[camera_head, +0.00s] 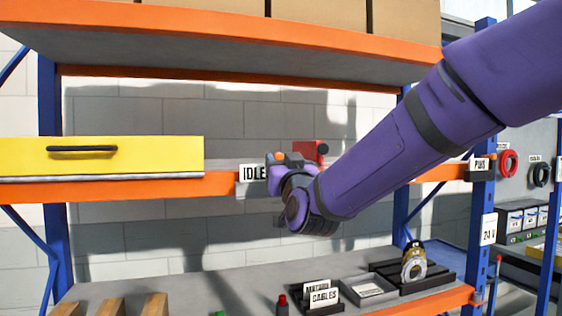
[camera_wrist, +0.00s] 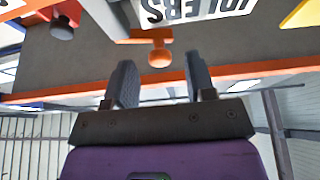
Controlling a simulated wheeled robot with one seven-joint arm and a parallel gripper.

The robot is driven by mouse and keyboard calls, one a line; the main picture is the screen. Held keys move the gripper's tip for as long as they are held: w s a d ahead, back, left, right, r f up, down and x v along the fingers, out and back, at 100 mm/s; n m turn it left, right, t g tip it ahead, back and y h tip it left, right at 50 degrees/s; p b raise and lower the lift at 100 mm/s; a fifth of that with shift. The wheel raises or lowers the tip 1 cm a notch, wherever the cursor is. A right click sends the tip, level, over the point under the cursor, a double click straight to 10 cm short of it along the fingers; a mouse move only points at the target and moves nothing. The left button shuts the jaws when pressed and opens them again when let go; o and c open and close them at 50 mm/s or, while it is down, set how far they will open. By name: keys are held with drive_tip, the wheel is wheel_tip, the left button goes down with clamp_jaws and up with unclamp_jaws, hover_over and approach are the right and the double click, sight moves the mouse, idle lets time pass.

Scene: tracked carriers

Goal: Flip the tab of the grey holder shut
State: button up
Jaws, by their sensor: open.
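A grey holder (camera_wrist: 112,16) shows at the top of the wrist view, partly cut off by the frame edge. An orange tab with a round knob (camera_wrist: 159,56) sticks out from it. In the wrist view my gripper (camera_wrist: 160,75) is open, and the knob appears between its two fingers; I cannot tell whether they touch it. In the head view my gripper (camera_head: 282,168) is at the orange shelf edge beside the IDLERS label (camera_head: 253,172). My gripper and arm hide most of the holder there.
A red block (camera_head: 312,152) with a dark knob stands close to the right of my gripper. A yellow drawer (camera_head: 125,156) is to the left on the same shelf level. The upper shelf (camera_head: 230,35) hangs above. The lower shelf holds trays and a padlock-like item (camera_head: 413,262).

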drive_tip(key=shift+w+a+r, duration=0.2)
drive_tip(key=shift+w+r, duration=0.05)
drive_tip(key=shift+w, duration=0.3)
drive_tip(key=c, duration=0.9)
drive_tip(key=shift+f+n+g+y, duration=0.3)
drive_tip(key=shift+n+y, duration=0.35)
drive_tip(key=shift+n, duration=0.5)
drive_tip(key=shift+f+n+g+y, duration=0.25)
drive_tip(key=shift+n+y, duration=0.4)
drive_tip(key=shift+n, duration=0.5)
drive_tip(key=o, duration=0.9)
drive_tip(key=v, duration=1)
drive_tip(key=shift+s, duration=0.4)
drive_tip(key=shift+d, duration=0.15)
